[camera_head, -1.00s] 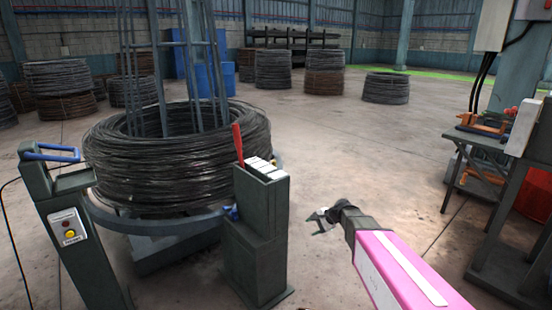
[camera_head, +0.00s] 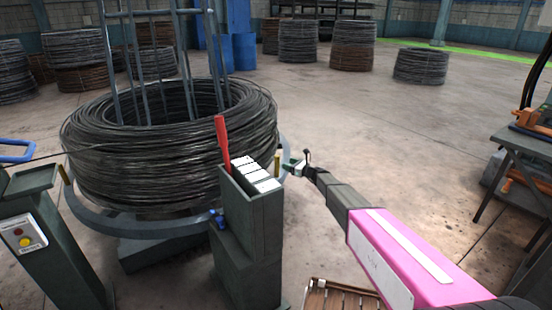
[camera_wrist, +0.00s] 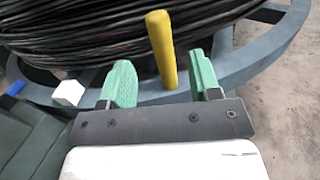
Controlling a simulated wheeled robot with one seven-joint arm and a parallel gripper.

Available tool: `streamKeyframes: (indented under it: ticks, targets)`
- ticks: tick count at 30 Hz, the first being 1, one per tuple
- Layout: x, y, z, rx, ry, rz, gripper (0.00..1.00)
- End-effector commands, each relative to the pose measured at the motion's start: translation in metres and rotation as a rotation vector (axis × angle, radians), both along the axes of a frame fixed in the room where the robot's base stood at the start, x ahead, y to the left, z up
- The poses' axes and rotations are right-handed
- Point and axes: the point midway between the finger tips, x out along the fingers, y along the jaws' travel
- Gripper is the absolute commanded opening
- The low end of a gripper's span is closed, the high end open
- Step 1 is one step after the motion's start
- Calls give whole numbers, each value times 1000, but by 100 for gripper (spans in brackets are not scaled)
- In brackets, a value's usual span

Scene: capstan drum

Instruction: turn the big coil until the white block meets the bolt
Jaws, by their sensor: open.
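The big coil (camera_head: 170,150) of dark wire sits on a grey-blue ring (camera_head: 150,225) around an upright frame. In the wrist view, a yellow post (camera_wrist: 162,50) stands up from the ring (camera_wrist: 225,75) and shows between the two green fingertips of my open gripper (camera_wrist: 160,80); I cannot tell whether either touches it. The white block (camera_wrist: 68,93) is on the ring to the left. A blue part, likely the bolt (camera_wrist: 15,88), is farther left, apart from the block. In the head view my gripper (camera_head: 293,166) is at the ring's right side; the white block is hidden there.
A dark green pillar (camera_head: 252,240) with a red handle (camera_head: 222,138) and white pieces on top stands close left of my gripper. A control post (camera_head: 50,245) is at left. A workbench (camera_head: 520,150) is at right. Open floor lies behind my arm.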

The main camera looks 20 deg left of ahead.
Motion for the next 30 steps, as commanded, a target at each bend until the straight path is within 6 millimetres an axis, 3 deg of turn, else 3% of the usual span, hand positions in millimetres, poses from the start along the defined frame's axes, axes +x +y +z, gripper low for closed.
streamKeyframes:
  ticks: [18, 30]
  targets:
    - [34, 87, 0, -2, -3, 1, 57]
    - [35, 95, 0, -2, -3, 1, 54]
